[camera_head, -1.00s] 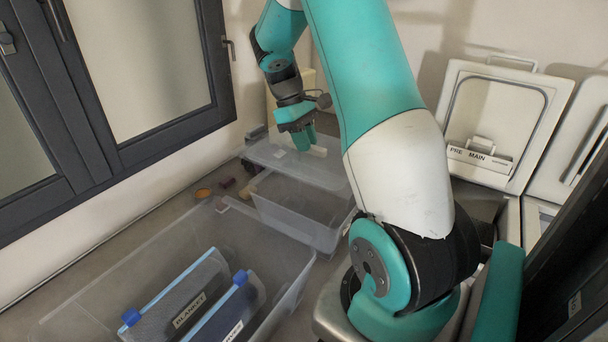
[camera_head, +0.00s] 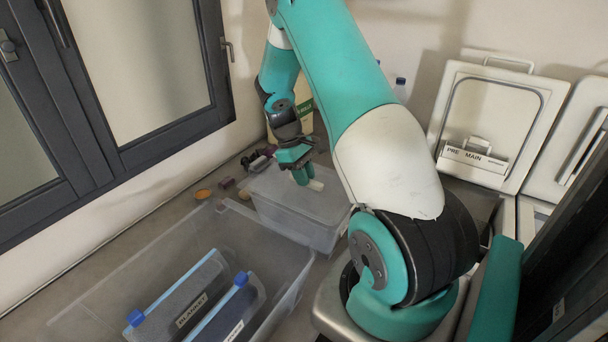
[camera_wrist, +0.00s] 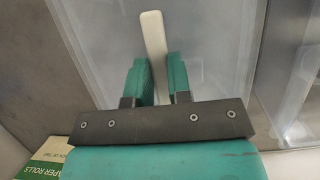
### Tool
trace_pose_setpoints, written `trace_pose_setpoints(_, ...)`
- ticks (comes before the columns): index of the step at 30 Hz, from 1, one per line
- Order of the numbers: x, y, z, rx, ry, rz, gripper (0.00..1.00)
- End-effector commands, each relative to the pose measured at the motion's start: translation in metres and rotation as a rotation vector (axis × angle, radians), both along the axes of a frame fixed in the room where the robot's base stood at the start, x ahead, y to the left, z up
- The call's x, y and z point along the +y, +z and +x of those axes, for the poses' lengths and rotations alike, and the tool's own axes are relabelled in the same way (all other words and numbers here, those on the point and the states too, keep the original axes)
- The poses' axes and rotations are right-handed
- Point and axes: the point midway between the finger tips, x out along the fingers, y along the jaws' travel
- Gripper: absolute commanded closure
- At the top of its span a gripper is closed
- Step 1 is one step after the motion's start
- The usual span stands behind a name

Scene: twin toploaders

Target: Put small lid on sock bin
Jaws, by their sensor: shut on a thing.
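My gripper (camera_head: 304,178) is shut on the white bar handle (camera_head: 317,185) of the small clear lid (camera_head: 272,186). The wrist view shows the handle (camera_wrist: 154,38) between the green fingers (camera_wrist: 159,80), with the see-through lid (camera_wrist: 105,45) around it. The lid lies level over the smaller clear bin (camera_head: 300,231), at the far end of the counter. Its edges look close to the bin's rim. I cannot tell whether it is fully seated. My gripper hides part of the lid, and the bin's contents are not clear.
A larger open clear bin (camera_head: 262,236) stands nearer, holding labelled zip bags (camera_head: 187,300). Small dark and orange items (camera_head: 203,194) lie left of the smaller bin. A paper rolls pack (camera_wrist: 50,155) is by the wall. White washer lids (camera_head: 497,110) stand open at right.

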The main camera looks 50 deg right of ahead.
Motion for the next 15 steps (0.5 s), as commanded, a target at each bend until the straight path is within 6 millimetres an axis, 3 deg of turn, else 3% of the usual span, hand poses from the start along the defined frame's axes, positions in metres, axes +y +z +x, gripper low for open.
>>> trace_pose_setpoints(8,0.0001,-0.0096,-0.0001,0.001,0.0,0.001,1.0)
trace_pose_setpoints(9,0.0001,-0.0099,-0.0001,0.001,0.0,0.001,0.79)
trace_pose_setpoints(12,0.0001,-0.0092,0.0,0.001,0.0,0.001,0.56)
trace_pose_setpoints(15,0.0,-0.0091,-0.0001,0.0,0.0,0.0,0.56)
